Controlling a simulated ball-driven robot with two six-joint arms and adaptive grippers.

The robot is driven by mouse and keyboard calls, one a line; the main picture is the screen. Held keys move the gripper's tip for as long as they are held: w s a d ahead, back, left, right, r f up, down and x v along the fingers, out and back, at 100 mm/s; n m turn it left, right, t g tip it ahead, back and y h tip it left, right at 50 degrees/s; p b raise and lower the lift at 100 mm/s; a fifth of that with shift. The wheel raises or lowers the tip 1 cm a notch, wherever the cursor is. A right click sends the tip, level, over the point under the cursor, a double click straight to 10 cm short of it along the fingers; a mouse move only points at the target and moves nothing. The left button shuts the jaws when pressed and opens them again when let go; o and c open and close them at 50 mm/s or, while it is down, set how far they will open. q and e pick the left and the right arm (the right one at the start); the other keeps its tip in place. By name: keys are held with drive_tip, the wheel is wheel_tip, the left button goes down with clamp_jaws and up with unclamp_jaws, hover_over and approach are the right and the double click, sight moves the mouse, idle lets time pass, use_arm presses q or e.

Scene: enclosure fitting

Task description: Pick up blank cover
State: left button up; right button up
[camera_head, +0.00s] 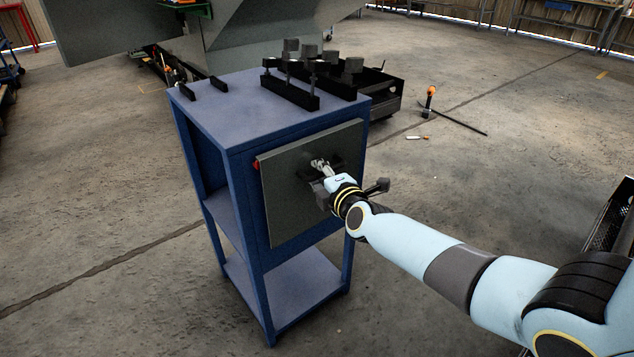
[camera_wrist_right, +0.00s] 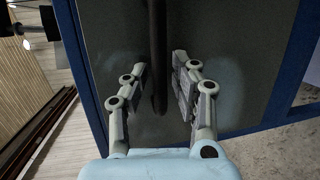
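The blank cover (camera_head: 283,205) is a flat dark grey panel standing upright against the side of the blue cabinet. In the right wrist view the cover (camera_wrist_right: 235,35) fills much of the picture, with a dark bar-like handle (camera_wrist_right: 159,85) on it. My right gripper (camera_head: 319,166) is at the face of the cover. In the wrist view its two fingers (camera_wrist_right: 160,65) are apart, one on each side of the handle, with a visible gap to it on both sides. In the head view the wrist hides part of the handle. My left gripper is not in view.
The blue cabinet (camera_head: 240,112) has open shelves below. On its top stand black racks with grey blocks (camera_head: 290,92) and two small black brackets (camera_head: 203,86). A black cart (camera_head: 385,95) stands behind. An orange-headed tool (camera_head: 431,92) is on the floor, with open floor around.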

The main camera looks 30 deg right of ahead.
clamp_jaws()
drive_tip(key=shift+r, duration=0.15)
idle(0.4)
